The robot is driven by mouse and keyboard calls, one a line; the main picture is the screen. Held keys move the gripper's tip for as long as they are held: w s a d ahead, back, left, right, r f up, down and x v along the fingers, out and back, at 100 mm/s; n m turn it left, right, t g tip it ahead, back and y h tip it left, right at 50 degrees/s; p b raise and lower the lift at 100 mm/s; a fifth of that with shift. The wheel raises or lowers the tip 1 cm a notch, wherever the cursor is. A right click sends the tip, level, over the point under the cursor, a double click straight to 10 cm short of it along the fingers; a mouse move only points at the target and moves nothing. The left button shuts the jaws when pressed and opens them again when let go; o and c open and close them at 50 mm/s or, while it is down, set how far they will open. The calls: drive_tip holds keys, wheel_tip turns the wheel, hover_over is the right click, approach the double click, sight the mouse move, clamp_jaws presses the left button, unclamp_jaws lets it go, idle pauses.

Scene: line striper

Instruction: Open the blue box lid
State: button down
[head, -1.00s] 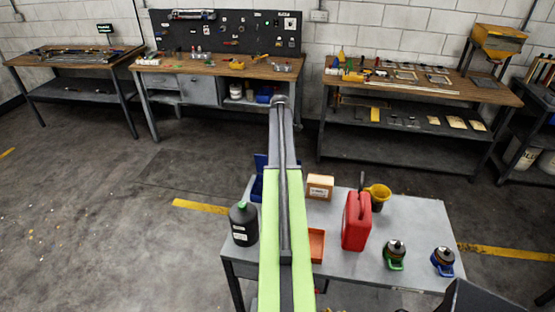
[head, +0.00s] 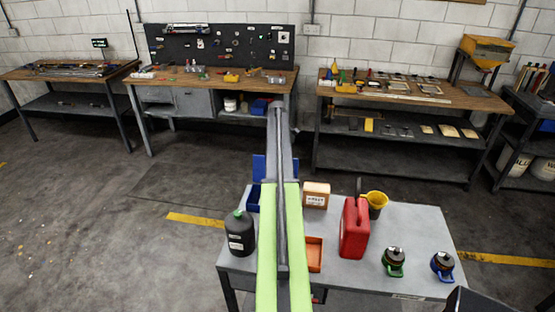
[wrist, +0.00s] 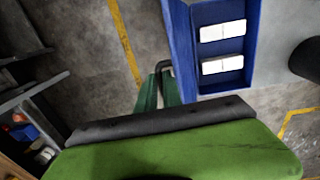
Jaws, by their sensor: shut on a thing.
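The blue box (head: 254,197) stands at the back left of the grey table, partly hidden by my arm in the head view. Its blue lid (head: 259,167) is raised at the back edge and looks about upright. In the wrist view the box (wrist: 255,48) is open from above, with two white-labelled things inside, and the lid (wrist: 183,45) shows nearly edge-on. My gripper (wrist: 160,88), with green fingers, is beside the lid and shut on its dark bent handle (wrist: 164,66). My gripper's fingers are hidden in the head view.
The grey table (head: 425,225) also holds a dark bottle (head: 240,234), a cardboard box (head: 316,195), a red can (head: 355,228), an orange tray (head: 315,253), a yellow funnel (head: 374,198) and two capped containers. Workbenches line the back wall. Floor is clear behind the table.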

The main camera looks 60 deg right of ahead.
drive_tip(key=shift+d+f, duration=0.15)
drive_tip(key=shift+d, duration=0.4)
drive_tip(key=c, duration=1.5)
unclamp_jaws()
drive_tip(key=shift+c, duration=0.2)
drive_tip(key=shift+f, duration=0.1)
drive_tip(key=r+p, duration=0.6)
drive_tip(key=a+r+p, duration=0.1)
drive_tip(key=r+p, duration=1)
drive_tip(key=p, duration=0.1)
drive_tip(key=shift+s+a+r+p, duration=0.1)
drive_tip(key=shift+a+r+p, duration=0.2)
drive_tip(key=shift+r, duration=0.1)
